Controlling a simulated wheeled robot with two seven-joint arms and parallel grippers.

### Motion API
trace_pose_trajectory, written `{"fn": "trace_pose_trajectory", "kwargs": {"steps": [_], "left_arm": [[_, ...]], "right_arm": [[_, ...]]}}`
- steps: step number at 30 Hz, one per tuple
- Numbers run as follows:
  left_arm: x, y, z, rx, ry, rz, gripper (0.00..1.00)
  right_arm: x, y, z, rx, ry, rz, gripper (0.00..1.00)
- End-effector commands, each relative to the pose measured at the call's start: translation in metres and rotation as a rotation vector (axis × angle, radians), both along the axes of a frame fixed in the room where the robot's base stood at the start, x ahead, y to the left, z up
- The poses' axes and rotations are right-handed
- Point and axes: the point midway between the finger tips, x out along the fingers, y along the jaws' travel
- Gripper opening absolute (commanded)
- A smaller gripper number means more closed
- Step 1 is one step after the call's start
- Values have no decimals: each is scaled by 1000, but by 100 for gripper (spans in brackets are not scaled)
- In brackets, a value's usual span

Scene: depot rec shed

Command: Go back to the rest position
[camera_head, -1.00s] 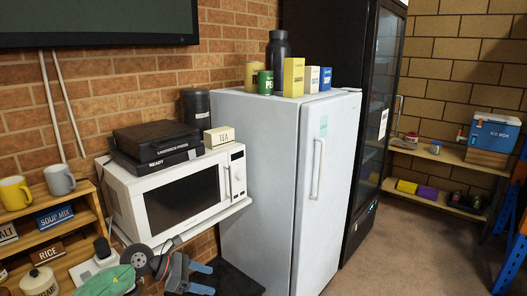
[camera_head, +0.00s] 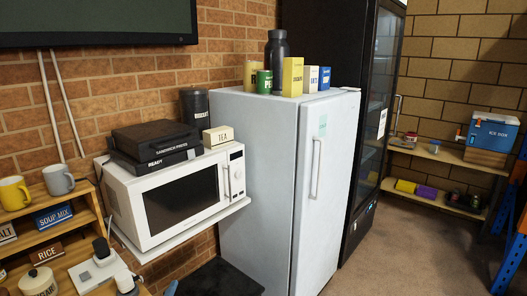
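Only a small blue sliver, which looks like a fingertip of my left gripper (camera_head: 171,289), shows at the bottom edge, below the microwave (camera_head: 181,197). The rest of that gripper and its arm are out of the picture, so its opening is hidden. My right gripper is not in view. The microwave door is closed, and so is the white fridge (camera_head: 257,175).
A wooden shelf (camera_head: 78,233) with mugs, labelled boxes and a jar stands at left. A sandwich press (camera_head: 157,137) and tea box (camera_head: 217,136) top the microwave. Several containers stand on the fridge. Floor (camera_head: 400,255) at right is clear.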

Motion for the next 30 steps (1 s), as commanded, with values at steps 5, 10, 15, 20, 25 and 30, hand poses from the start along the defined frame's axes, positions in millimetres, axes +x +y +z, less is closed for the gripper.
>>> {"fn": "trace_pose_trajectory", "kwargs": {"steps": [5,10,15,20,25,30], "left_arm": [[-57,19,-68,-281,328,184,67],[-124,21,-121,-495,628,337,67],[-175,16,-149,-613,828,431,67],[-212,9,-162,-685,963,490,67],[-244,3,-171,-737,1076,541,67],[-271,-3,-175,-775,1169,578,67]], "right_arm": [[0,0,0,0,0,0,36],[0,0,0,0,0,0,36],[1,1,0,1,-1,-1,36],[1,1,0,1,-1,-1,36],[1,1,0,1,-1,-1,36],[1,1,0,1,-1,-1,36]]}}
